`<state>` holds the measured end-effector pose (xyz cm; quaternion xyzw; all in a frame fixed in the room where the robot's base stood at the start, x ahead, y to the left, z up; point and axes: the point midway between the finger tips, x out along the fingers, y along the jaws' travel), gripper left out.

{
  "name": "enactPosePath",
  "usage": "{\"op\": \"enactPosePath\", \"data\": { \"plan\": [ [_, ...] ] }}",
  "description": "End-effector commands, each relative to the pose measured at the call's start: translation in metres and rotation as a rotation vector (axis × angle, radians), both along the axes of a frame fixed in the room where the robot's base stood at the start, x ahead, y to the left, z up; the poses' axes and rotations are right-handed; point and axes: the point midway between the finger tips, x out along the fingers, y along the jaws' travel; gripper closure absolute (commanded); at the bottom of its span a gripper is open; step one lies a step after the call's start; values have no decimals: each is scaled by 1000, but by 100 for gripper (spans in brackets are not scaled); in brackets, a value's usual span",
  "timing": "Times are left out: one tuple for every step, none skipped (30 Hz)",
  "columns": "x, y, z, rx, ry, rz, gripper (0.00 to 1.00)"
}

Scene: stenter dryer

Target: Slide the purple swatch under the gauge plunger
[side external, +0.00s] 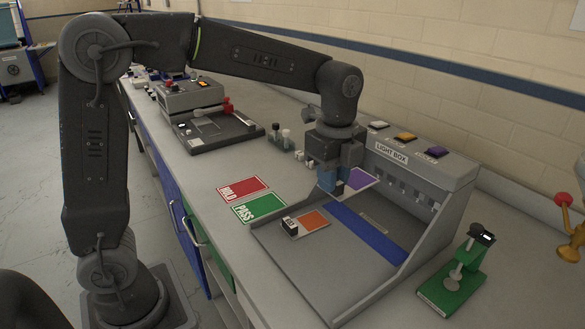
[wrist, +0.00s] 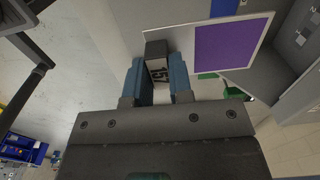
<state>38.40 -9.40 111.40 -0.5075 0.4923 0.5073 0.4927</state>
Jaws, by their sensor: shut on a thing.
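The purple swatch (side external: 359,180) is a pale card with a purple patch and a small dark tag block at one end. It also shows in the wrist view (wrist: 232,43), with its numbered tag block (wrist: 157,68) between my blue fingers. My gripper (side external: 329,182) is shut on that block and holds the card over the far left part of the light box; the exact height is hard to tell. The gauge (side external: 466,262), with a green base, a grey plunger and a dark head, stands right of the light box, apart from the swatch. Its plunger gap is too small to judge.
The light box (side external: 425,182) has raised walls and colored buttons along its top. An orange swatch (side external: 312,221) lies on its floor near a blue strip (side external: 367,232). HOLD (side external: 243,189) and PASS (side external: 259,207) mats lie to the left. A brass fixture (side external: 570,235) stands far right.

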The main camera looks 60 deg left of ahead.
Motion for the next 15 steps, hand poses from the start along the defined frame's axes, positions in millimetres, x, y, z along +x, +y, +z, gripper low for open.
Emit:
{"op": "enactPosePath", "data": {
  "plan": [
    [7,-26,-1,0,1,-16,100],
    [10,-40,-1,0,1,-19,100],
    [12,-59,-1,0,1,-22,100],
    [14,-73,-2,0,1,-24,100],
    [15,-86,-2,0,1,-25,100],
    [15,-103,-3,0,0,-27,100],
    [15,-115,-3,1,1,-27,100],
    [15,-126,-4,0,1,-28,100],
    [14,-140,-4,0,0,-29,100],
    [13,-148,-5,0,0,-29,100],
    [12,-157,-6,0,0,-29,100],
    [10,-167,-6,0,0,-30,100],
    [9,-174,-7,0,0,-30,100],
    [8,-181,-8,0,0,-31,100],
    [6,-189,-8,0,0,-31,100]
  ]
}}
